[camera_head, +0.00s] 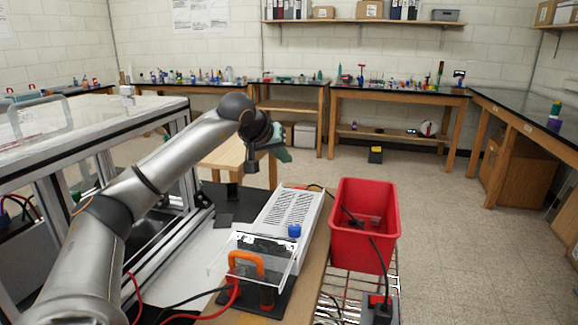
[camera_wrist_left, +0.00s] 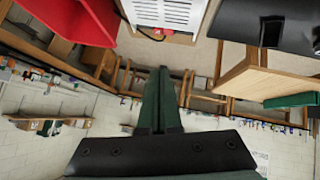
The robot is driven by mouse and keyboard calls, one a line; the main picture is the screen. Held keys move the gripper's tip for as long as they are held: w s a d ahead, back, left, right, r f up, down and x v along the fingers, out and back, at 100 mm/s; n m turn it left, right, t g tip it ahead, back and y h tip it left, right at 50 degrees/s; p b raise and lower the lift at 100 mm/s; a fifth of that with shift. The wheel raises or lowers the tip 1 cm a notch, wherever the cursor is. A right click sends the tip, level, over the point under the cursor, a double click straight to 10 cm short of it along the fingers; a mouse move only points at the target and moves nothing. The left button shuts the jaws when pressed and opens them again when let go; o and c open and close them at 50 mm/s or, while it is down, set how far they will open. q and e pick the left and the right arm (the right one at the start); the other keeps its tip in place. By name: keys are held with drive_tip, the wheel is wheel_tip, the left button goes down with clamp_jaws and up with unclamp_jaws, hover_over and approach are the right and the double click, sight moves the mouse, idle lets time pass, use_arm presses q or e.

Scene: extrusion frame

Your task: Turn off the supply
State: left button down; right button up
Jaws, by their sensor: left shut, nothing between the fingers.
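The supply (camera_head: 290,212) is a pale grey box with a slotted top, lying on the narrow bench. At its near end are a blue knob (camera_head: 294,230), a clear panel (camera_head: 218,258) and an orange U-shaped handle (camera_head: 246,262) above a black base. I cannot tell the switch position. My left gripper (camera_head: 284,155), with green fingers, is shut and empty, above and beyond the supply's far end, apart from it. In the left wrist view the shut fingers (camera_wrist_left: 160,76) point towards the supply's slotted casing (camera_wrist_left: 165,12). My right gripper is not in view.
A red bin (camera_head: 364,205) stands just right of the supply, with a black cable running over it. Red and black leads lie at the bench's near end. An aluminium extrusion frame (camera_head: 160,225) stands to the left. The floor to the right is open.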

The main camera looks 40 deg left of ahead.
use_arm(q)
hover_over(300, 191)
drive_tip(key=a, duration=0.1)
wheel_tip(300, 191, down, 6)
drive_tip(key=shift+s+f, duration=0.1)
drive_tip(key=shift+s, duration=0.05)
drive_tip(key=shift+d+f, duration=0.15)
drive_tip(key=shift+f, duration=0.45)
drive_tip(key=shift+d+f, duration=0.15)
drive_tip(key=shift+f, duration=0.45)
drive_tip(key=shift+d+f, duration=0.15)
drive_tip(key=shift+f, duration=0.35)
